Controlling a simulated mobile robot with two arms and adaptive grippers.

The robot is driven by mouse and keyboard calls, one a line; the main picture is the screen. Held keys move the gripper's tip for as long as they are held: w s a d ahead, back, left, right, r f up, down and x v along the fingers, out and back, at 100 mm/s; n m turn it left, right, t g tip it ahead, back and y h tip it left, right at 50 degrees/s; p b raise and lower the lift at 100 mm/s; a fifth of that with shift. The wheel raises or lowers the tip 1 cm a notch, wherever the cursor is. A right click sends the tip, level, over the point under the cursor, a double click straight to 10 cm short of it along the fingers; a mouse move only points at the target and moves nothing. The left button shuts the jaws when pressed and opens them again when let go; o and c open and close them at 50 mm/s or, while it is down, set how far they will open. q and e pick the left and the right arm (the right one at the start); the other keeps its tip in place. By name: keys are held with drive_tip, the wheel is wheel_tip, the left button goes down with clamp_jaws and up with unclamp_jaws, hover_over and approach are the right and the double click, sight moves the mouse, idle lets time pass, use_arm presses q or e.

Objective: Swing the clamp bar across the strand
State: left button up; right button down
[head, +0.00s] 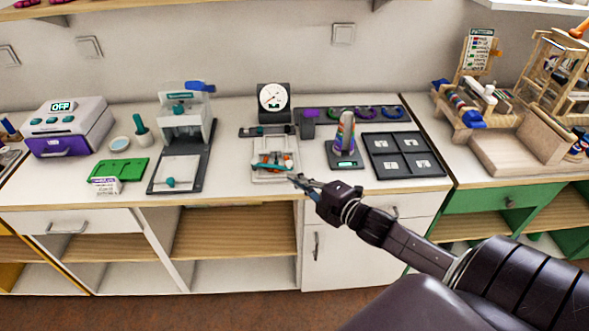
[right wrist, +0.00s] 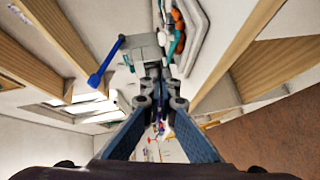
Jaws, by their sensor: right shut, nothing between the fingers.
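A small white board (head: 275,178) lies near the front edge of the counter. A strand of orange beads (head: 277,157) lies on it. The teal clamp bar (head: 270,167) shows as a thin bar in front of the beads; whether it crosses over the strand or lies beside it, I cannot tell. My right gripper (head: 294,180) is shut and empty at the board's front right corner, close to the bar's right end. In the right wrist view, orange beads (right wrist: 178,20) and a teal part (right wrist: 180,43) show just beyond the shut fingertips (right wrist: 163,72). My left gripper is out of view.
A press with a blue handle (head: 187,118) stands left of the board. A dial gauge (head: 273,100) stands behind it. A scale with a cone (head: 346,135) and a dark compartment tray (head: 402,156) are to the right. A green tray (head: 120,168) lies far left.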

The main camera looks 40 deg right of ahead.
sight(289, 164)
drive_tip(key=w, duration=0.1)
drive_tip(key=w+d, duration=0.1)
drive_tip(key=w, duration=0.1)
drive_tip(key=shift+d+f, duration=0.25)
drive_tip(key=shift+f, duration=0.1)
drive_tip(key=shift+w+d+f, duration=0.15)
drive_tip(key=shift+w+d, duration=0.2)
drive_tip(key=shift+w, duration=0.15)
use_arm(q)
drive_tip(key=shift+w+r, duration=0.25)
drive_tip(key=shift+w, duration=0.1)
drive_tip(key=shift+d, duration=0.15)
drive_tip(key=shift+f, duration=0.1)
use_arm(e)
drive_tip(key=shift+d, duration=0.1)
drive_tip(key=shift+w+d+n+y+b, duration=0.3)
drive_tip(key=shift+d+n+y+b, duration=0.15)
drive_tip(key=shift+y, duration=0.25)
drive_tip(key=shift+w+d+b, duration=0.3)
drive_tip(key=shift+w+d, duration=0.7)
drive_tip(key=shift+d, duration=0.2)
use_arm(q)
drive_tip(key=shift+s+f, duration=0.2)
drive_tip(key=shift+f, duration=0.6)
use_arm(e)
drive_tip(key=shift+s, duration=0.1)
